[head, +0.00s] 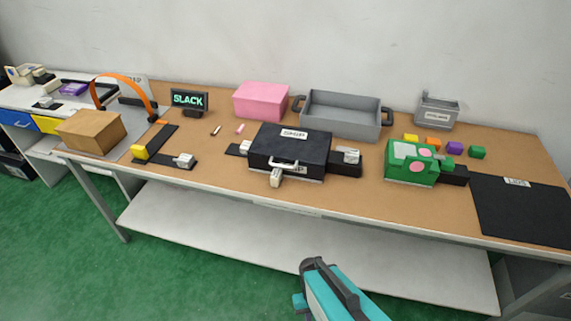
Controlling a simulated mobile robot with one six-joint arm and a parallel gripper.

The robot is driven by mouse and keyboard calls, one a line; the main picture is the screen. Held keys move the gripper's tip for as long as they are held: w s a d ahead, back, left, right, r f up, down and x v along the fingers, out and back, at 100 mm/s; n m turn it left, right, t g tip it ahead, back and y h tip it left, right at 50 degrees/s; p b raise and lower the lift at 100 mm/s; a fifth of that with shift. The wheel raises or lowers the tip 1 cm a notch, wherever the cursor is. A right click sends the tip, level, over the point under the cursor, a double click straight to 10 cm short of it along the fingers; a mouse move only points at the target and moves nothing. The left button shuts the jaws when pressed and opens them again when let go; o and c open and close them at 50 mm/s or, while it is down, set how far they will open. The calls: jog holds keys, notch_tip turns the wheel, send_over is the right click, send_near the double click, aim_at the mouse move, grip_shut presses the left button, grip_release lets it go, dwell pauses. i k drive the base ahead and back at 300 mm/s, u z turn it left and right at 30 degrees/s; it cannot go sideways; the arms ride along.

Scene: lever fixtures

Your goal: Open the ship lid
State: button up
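A black case (290,146) with a flat lid stands near the middle of the bench, and the lid is shut. A small white label (293,134) lies on the lid, too small to read surely. A pale handle (284,162) is on the case's front side, with a pale block (275,178) below it. Pale blocks on dark bases sit at its right side (347,155) and left side (243,147). My teal and black arm enters at the bottom, well in front of the bench and apart from the case. My gripper's fingers do not show.
A grey open bin (342,132) and a pink box (262,114) stand behind the case. A green fixture (410,170) and a black mat (520,212) are to the right. A cardboard box (90,142) and dark lever fixtures are left.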

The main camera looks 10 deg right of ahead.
aim_at(297, 145)
jog(key=z, duration=0.05)
jog(key=k, duration=1.3)
jog(key=u, duration=1.05)
jog(key=i, duration=1)
jog(key=u, duration=0.05)
